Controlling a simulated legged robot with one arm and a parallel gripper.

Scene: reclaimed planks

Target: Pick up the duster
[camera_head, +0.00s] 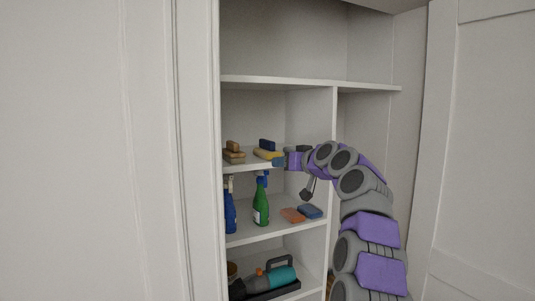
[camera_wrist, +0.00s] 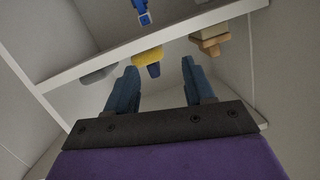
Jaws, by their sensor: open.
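A yellow block-like item with a blue top (camera_head: 267,153), which looks like the duster, lies on the upper middle shelf of the cabinet. Its exact kind is hard to tell at this size. In the wrist view the yellow item (camera_wrist: 147,57) shows beyond and between the two blue fingers. My gripper (camera_head: 279,160) is at the right of this item, near the shelf's front. In the wrist view my gripper (camera_wrist: 160,68) is open, with fingers apart and nothing held between them.
Tan brushes (camera_head: 234,154) lie left on the same shelf (camera_head: 250,167). A grey item (camera_wrist: 100,74) is on the other side in the wrist view. Below stand a blue bottle (camera_head: 230,212), a green bottle (camera_head: 261,205) and sponges (camera_head: 292,215). A divider (camera_head: 332,120) is at right.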

